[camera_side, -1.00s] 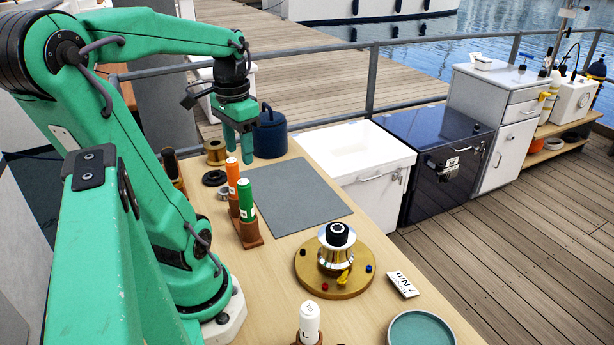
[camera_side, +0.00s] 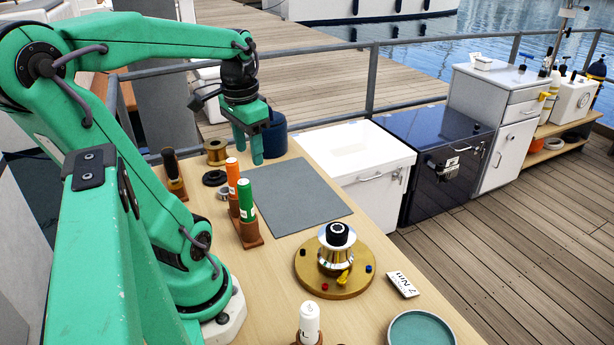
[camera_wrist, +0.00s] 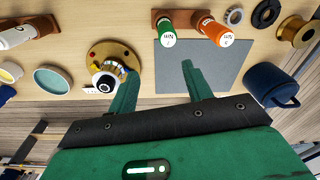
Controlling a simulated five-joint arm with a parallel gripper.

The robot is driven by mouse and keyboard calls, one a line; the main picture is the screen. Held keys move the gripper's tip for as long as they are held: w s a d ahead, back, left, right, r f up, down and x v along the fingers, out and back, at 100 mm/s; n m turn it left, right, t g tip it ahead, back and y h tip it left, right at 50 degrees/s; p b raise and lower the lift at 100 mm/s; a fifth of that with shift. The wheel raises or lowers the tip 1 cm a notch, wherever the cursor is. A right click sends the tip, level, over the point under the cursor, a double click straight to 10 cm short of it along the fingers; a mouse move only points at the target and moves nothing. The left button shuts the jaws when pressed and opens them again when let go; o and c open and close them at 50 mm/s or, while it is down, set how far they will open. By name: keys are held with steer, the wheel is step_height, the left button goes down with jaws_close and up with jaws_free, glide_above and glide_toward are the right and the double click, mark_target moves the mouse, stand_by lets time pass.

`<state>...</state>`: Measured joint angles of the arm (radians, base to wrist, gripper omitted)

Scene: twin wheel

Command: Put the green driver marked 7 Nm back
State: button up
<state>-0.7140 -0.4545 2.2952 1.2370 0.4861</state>
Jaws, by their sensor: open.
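The green driver (camera_side: 246,198) stands upright in a brown block (camera_side: 250,236) at the left of the bench, in front of an orange driver (camera_side: 233,180). The wrist view shows the green driver's white top (camera_wrist: 167,42), printed "Nm" with a small, hard-to-read figure. A card (camera_side: 403,284) reading "7 Nm" lies right of the winch (camera_side: 337,255), which has a silver drum on a round gold base. My gripper (camera_side: 248,150) hangs fingers down beyond the drivers, over the grey mat's far end. In the wrist view its fingers (camera_wrist: 158,72) are apart with nothing between them.
The grey mat (camera_side: 295,197) is bare. A dark blue mug (camera_side: 274,140) stands just behind my gripper. A white driver (camera_side: 309,322) and teal dish (camera_side: 421,330) are in front.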

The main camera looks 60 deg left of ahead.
steer(key=w+d+m+t, duration=0.1)
steer(key=w+d+t, duration=0.1)
steer(key=d, duration=0.5)
steer(key=w+d+m+t, duration=0.1)
steer(key=w+d+t, duration=0.2)
steer(key=d, duration=0.4)
steer(key=shift+w+d+r+m+h, duration=0.2)
steer(key=shift+d+m+h, duration=0.1)
steer(key=shift+d, duration=0.1)
stand_by(0.6)
